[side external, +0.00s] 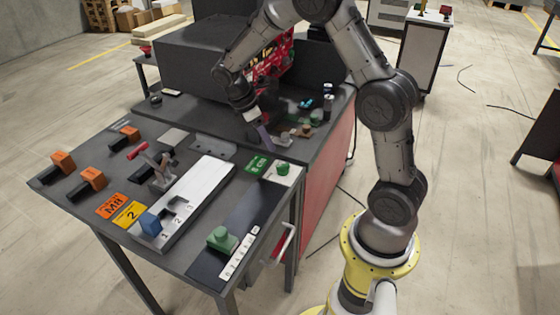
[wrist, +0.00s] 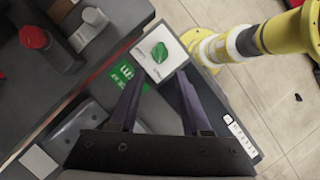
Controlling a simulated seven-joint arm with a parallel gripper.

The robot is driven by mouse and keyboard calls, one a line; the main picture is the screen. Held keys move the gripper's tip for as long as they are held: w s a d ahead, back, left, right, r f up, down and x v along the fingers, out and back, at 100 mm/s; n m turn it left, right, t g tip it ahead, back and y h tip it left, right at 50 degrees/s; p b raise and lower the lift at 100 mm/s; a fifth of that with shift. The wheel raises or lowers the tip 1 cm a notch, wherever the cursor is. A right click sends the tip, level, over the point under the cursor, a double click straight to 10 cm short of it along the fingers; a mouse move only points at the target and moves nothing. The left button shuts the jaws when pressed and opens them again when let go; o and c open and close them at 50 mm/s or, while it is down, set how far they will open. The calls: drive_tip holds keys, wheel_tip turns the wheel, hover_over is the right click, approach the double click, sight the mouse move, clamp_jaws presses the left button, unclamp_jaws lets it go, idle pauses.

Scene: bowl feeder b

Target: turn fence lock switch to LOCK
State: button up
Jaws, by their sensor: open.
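A green knob (side external: 283,168) sits on a white plate at the right back corner of the front table, beside a green label (side external: 258,164). It may be the fence lock switch; its lettering is too small to read. In the wrist view the same green knob (wrist: 159,54) lies just beyond the fingertips, roughly midway between them, with its white plate (wrist: 178,62) around it. My gripper (side external: 265,142) is above the table's back edge, left of and apart from the knob. In the wrist view my gripper (wrist: 159,80) is open with nothing between its two dark fingers.
A dark bench (side external: 325,120) stands behind.

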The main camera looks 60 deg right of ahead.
sight(282, 165)
drive_tip(key=x, duration=1)
clamp_jaws()
